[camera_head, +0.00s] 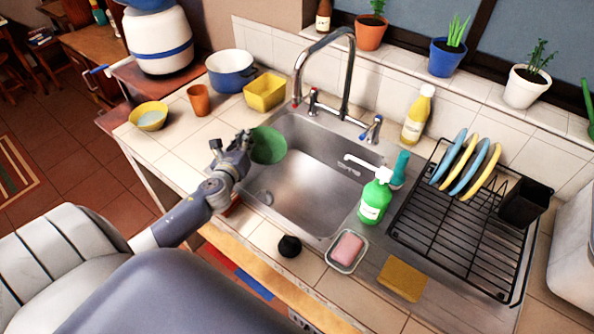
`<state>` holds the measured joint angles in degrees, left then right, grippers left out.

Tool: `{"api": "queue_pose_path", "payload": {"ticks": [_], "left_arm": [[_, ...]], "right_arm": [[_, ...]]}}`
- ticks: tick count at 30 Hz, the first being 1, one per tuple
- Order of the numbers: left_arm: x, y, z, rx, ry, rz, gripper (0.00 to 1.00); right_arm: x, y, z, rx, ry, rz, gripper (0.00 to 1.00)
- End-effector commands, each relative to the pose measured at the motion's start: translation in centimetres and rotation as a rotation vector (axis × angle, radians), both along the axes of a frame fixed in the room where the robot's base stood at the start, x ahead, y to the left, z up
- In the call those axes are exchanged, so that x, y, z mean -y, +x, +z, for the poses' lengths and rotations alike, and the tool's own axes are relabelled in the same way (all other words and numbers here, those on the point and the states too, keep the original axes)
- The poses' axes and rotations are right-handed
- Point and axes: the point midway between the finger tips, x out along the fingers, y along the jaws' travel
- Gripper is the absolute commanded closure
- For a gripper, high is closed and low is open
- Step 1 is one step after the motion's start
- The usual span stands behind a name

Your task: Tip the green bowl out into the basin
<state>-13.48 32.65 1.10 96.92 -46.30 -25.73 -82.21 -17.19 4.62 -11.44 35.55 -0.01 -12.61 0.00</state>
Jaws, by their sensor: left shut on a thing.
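The green bowl (269,146) is at the left part of the steel basin (312,185), tilted so that a round green face shows. My left gripper (245,143) is shut on the bowl's left edge and holds it over the basin's left side. I cannot tell whether anything is in the bowl. The basin floor looks bare apart from the drain at its near left. My right gripper is not in view.
The tap (350,75) arches over the basin's back. A green soap bottle (374,200), a soap dish (347,251) and a dish rack (455,235) stand to the right. A yellow tub (265,92), blue pot (231,72), orange cup (199,99) and yellow bowl (149,116) stand left.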

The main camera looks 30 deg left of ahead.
Motion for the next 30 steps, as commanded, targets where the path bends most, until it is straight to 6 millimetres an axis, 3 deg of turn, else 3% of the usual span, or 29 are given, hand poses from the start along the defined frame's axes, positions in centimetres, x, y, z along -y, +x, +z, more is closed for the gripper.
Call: {"api": "queue_pose_path", "payload": {"ticks": [1, 15, 30], "left_arm": [[-0.5, 0.1, 0.7, -0.005, -0.026, 0.0, 1.0], [-3.3, 0.5, 0.9, -0.033, -0.271, -0.003, 1.0], [-4.0, 0.5, 0.7, -0.039, -0.338, -0.003, 1.0]], "right_arm": [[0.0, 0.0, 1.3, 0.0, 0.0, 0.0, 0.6], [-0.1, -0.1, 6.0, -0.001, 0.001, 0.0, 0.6], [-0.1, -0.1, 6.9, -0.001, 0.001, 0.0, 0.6]]}}
